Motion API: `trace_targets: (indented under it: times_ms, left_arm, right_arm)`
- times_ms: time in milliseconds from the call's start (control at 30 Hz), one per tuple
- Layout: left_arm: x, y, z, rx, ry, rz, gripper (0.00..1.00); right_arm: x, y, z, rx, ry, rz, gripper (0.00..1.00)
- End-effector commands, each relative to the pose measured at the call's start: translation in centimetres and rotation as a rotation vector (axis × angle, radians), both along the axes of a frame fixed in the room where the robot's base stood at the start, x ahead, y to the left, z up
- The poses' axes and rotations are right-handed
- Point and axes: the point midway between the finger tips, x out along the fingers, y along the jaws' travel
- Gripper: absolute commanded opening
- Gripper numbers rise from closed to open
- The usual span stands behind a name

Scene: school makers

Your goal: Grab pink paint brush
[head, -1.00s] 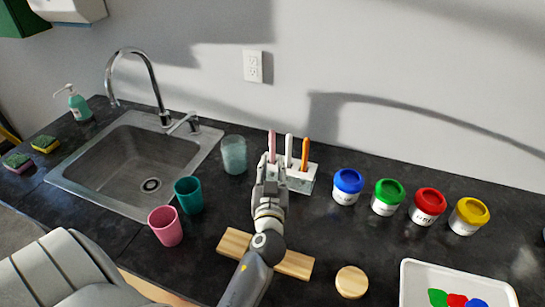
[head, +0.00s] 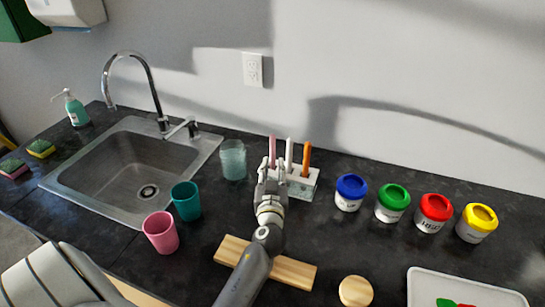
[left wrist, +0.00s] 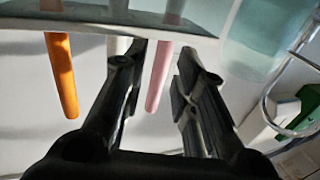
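The pink paint brush (head: 272,148) stands upright at the left end of a white holder (head: 307,184) on the dark counter. A white brush (head: 289,152) and an orange brush (head: 306,159) stand to its right. My left gripper (head: 272,168) is at the pink brush, hiding its lower part in the head view. In the left wrist view, which looks upside down, the gripper (left wrist: 158,85) is open, with the pink brush (left wrist: 158,76) between its two fingers and a gap on each side. My right gripper is not in view.
A glass jar (head: 233,160) stands close left of the holder. Teal (head: 186,202) and pink (head: 161,233) cups stand near the sink (head: 130,165). Several paint jars (head: 392,204) line the right. A wooden board (head: 290,273) lies beneath my left arm.

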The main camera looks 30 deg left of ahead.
Motion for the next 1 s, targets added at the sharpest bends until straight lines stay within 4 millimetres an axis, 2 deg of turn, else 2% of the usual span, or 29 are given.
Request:
trace_targets:
  times_ms: [433, 767, 1000]
  left_arm:
    - [3.8, 2.7, 0.0, 0.002, 0.0, 0.0, 0.26]
    - [4.2, 3.0, -0.1, 0.001, 0.001, 0.001, 0.26]
    - [4.2, 3.0, -0.1, 0.001, 0.001, 0.001, 0.0]
  right_arm:
    - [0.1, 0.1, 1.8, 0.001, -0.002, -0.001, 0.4]
    - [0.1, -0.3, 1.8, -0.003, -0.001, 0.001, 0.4]
    - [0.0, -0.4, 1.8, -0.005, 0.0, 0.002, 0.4]
